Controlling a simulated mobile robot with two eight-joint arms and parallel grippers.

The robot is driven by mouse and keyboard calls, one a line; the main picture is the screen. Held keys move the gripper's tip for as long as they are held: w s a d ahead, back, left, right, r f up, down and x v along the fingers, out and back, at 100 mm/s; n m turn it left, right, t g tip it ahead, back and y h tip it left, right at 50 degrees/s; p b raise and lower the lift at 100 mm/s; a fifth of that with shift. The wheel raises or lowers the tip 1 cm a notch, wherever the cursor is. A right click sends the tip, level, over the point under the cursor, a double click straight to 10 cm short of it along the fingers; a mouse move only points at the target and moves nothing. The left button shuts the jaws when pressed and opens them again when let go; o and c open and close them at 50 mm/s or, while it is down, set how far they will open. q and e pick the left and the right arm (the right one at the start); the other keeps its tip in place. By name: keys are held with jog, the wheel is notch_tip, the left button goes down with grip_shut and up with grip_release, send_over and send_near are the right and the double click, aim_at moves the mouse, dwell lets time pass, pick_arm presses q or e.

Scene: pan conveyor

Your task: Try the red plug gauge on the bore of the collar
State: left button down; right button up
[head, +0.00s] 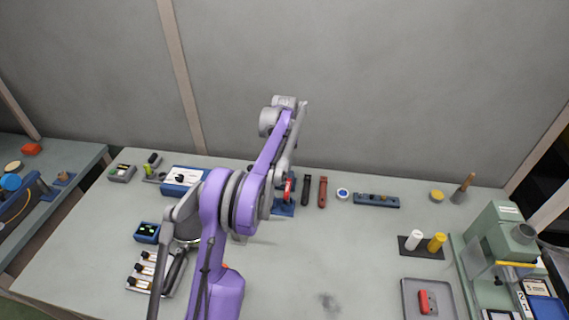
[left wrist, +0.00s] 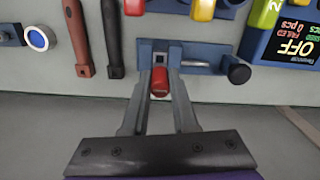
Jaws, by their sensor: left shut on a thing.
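My left gripper (head: 288,186) is at the blue fixture (head: 284,209) near the back of the table. In the left wrist view, my left gripper (left wrist: 160,62) is shut on a bright red piece (left wrist: 160,82), apparently the red plug gauge. A small grey square end shows just beyond the red. The blue fixture (left wrist: 208,56) with a dark round knob lies around and behind the fingertips; contact is unclear. I cannot make out a collar or its bore there. A white ring with a blue centre (left wrist: 38,39) lies apart to the left. My right gripper is not in view.
A dark-handled tool (head: 307,190) and a dull red tool (head: 323,192) lie beside the fixture. A blue block (head: 377,200) is further right. A green machine (head: 497,245) and a grey tray (head: 408,298) stand at the right. The middle front of the table is clear.

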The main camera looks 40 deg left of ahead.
pick_arm(q)
jog(key=shift+f, duration=0.15)
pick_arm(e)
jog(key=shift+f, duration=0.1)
pick_arm(q)
jog(key=shift+f+b, duration=0.3)
jog(key=shift+f, duration=0.45)
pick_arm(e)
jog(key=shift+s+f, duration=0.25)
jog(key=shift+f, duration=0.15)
pick_arm(q)
jog(key=shift+f+b, duration=0.3)
jog(key=shift+f, duration=0.3)
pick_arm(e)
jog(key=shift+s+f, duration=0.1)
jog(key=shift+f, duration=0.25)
pick_arm(q)
jog(key=shift+r, duration=0.2)
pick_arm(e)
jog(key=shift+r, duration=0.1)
pick_arm(q)
jog(key=shift+r+p, duration=1.5)
jog(key=shift+r, duration=1.85)
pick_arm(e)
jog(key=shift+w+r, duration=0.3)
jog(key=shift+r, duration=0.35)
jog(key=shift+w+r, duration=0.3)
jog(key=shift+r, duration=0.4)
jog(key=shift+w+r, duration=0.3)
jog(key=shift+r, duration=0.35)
